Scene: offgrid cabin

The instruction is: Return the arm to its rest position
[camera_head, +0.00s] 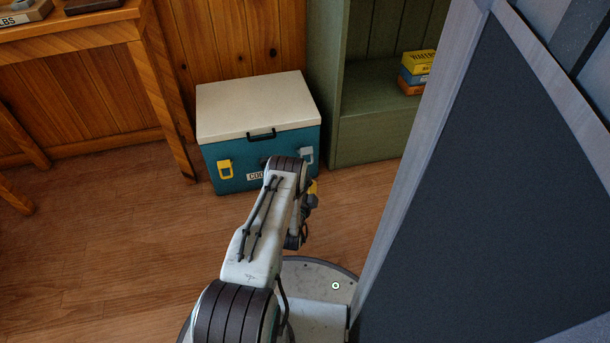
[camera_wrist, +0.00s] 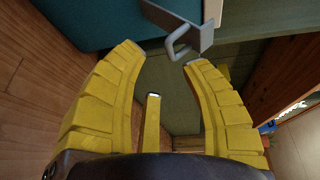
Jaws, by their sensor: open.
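My arm reaches forward from the bottom of the head view, over my base, with its far end in front of the cooler. My gripper (camera_wrist: 165,58) has its yellow fingers spread apart with nothing between them. In the head view only a small yellow part of my gripper (camera_head: 313,187) shows beside the arm; the rest is hidden behind it. The teal cooler (camera_head: 235,165) has a closed white lid and stands on the floor. In the wrist view the cooler's grey latch (camera_wrist: 182,32) is just beyond the fingertips; I cannot tell whether they touch.
A green shelf (camera_head: 375,140) with several small boxes (camera_head: 418,67) stands right of the cooler. A wooden table (camera_head: 75,30) is at the upper left. A large dark panel with a grey edge (camera_head: 490,190) blocks the right side. The wooden floor (camera_head: 100,260) at left is clear.

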